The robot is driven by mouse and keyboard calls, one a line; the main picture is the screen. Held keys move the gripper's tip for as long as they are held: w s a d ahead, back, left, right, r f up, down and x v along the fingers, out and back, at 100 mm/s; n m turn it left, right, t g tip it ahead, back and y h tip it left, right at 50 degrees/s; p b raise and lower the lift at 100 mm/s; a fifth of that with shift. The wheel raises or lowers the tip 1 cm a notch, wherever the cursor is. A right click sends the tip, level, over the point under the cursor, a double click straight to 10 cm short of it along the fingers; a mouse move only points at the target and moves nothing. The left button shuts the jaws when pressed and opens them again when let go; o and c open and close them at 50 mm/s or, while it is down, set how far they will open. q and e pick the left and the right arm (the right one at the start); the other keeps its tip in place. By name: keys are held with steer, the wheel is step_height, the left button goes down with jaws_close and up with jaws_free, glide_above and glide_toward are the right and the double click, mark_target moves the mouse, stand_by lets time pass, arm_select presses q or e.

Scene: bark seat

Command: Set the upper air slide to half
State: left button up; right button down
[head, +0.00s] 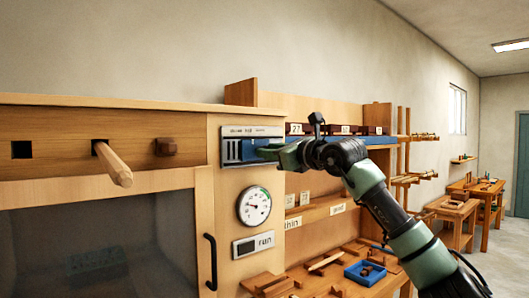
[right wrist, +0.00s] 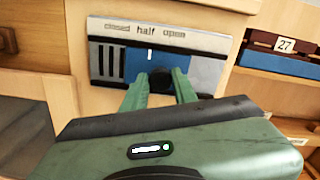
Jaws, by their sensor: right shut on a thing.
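The upper air slide is a blue plate (right wrist: 138,60) in a grey metal frame (right wrist: 215,72) with the words closed, half and open above it. Its white mark sits under "half" in the right wrist view. Dark slots show to its left and bare metal to its right. In the head view the frame (head: 252,131) is on the cabinet's upright, and the blue plate (head: 250,147) is partly behind the fingers. My right gripper (right wrist: 160,84) is shut on the slide's dark round knob (right wrist: 159,73); it also shows in the head view (head: 264,153). My left gripper is out of view.
A wooden peg (head: 113,163) sticks out at left, and a black door handle (head: 211,262) is lower down. Shelves with a blue tray (head: 365,272) stand at right.

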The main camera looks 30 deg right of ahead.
steer(key=shift+f, duration=0.1)
steer(key=c, duration=1.1)
jaws_free()
steer(key=shift+a, duration=0.4)
steer(key=shift+a+r, duration=0.25)
steer(key=shift+a, duration=0.15)
arm_select(q)
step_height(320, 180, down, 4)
steer(key=b, duration=0.4)
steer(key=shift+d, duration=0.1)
arm_select(e)
steer(key=s+d, duration=0.1)
steer(key=s, duration=0.7)
steer(key=shift+w+f, duration=0.1)
